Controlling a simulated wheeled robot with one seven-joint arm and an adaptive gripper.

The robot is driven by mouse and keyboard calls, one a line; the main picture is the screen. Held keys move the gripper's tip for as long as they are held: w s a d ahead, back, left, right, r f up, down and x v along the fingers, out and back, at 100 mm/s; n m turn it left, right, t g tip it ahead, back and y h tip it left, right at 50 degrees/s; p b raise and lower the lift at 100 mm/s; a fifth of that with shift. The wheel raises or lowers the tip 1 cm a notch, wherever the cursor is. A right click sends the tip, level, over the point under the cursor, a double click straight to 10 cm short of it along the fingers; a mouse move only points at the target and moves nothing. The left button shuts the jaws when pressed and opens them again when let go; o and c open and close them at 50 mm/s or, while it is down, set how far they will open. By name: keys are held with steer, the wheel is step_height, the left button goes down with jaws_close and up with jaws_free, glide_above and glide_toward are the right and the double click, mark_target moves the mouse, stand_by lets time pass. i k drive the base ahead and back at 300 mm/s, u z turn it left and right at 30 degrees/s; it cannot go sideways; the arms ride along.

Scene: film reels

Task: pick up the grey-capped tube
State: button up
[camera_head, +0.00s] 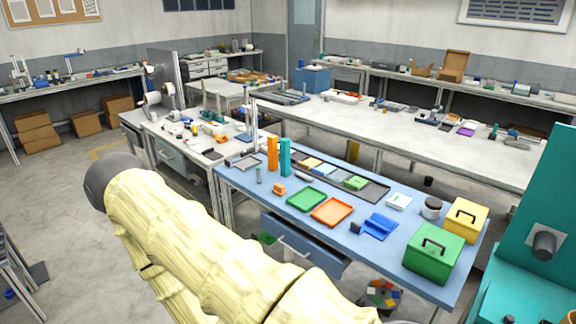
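My gripper is not in view. My arm, in a cream cover with a dark rounded joint, fills the lower left, in front of the table.
A drawer stands open below. Open floor lies to the left.

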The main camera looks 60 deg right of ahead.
mark_target(305, 178)
steer(key=z, duration=0.05)
steer(key=i, duration=1.6)
steer(key=z, duration=0.9)
steer(key=i, duration=1.1)
steer(key=z, duration=1.1)
